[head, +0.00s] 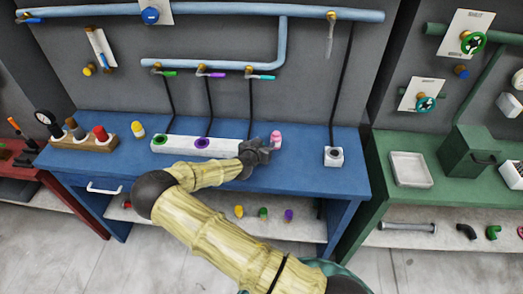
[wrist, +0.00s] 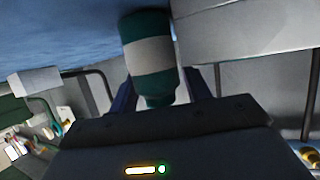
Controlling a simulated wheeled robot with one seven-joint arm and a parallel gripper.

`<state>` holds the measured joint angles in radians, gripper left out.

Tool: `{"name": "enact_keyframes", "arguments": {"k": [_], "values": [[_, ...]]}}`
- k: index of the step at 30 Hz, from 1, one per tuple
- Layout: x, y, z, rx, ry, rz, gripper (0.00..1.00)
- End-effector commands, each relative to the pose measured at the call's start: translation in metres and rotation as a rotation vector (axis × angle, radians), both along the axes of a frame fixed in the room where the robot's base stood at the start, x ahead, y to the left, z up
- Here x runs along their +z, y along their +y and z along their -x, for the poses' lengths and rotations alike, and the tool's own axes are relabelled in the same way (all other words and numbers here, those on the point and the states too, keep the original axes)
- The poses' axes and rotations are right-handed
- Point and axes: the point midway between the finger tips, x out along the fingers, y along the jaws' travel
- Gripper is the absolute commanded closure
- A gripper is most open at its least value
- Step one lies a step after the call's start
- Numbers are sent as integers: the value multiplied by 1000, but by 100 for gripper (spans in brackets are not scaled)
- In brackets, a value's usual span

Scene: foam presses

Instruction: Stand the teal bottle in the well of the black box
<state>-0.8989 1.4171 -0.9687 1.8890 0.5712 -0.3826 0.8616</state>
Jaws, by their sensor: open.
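The teal bottle (wrist: 152,58), with a broad white band, shows in the wrist view between the two fingers of my gripper (wrist: 158,88). The fingers are open, one on each side of it. In the head view my gripper (head: 262,148) is low over the blue bench, at the right end of the long white block, and hides the bottle. I cannot tell whether the fingers touch it. No box with a black body shows; a small white box (head: 334,160) with a dark round well and a black hose stands further right on the bench.
The long white block (head: 185,150) has a green-ringed and a purple-ringed well; it also shows close beside the bottle in the wrist view (wrist: 240,38). A pink bottle (head: 276,139) stands just behind my gripper. A yellow bottle (head: 138,129) stands left. Bench between gripper and small box is clear.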

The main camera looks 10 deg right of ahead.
Motion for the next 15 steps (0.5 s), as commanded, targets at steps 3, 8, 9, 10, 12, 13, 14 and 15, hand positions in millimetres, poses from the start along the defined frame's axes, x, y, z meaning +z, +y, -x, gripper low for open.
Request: {"name": "enact_keyframes", "arguments": {"k": [3, 8, 9, 10, 12, 13, 14, 15], "values": [[0, 0, 0, 0, 0, 0, 52], [0, 0, 0, 0, 0, 0, 52], [0, 0, 0, 0, 0, 0, 52], [0, 0, 0, 0, 0, 0, 52], [0, 0, 0, 0, 0, 0, 56], [0, 0, 1, 0, 0, 0, 62], [0, 0, 1, 0, 0, 0, 68], [0, 0, 0, 0, 0, 0, 75]]}}
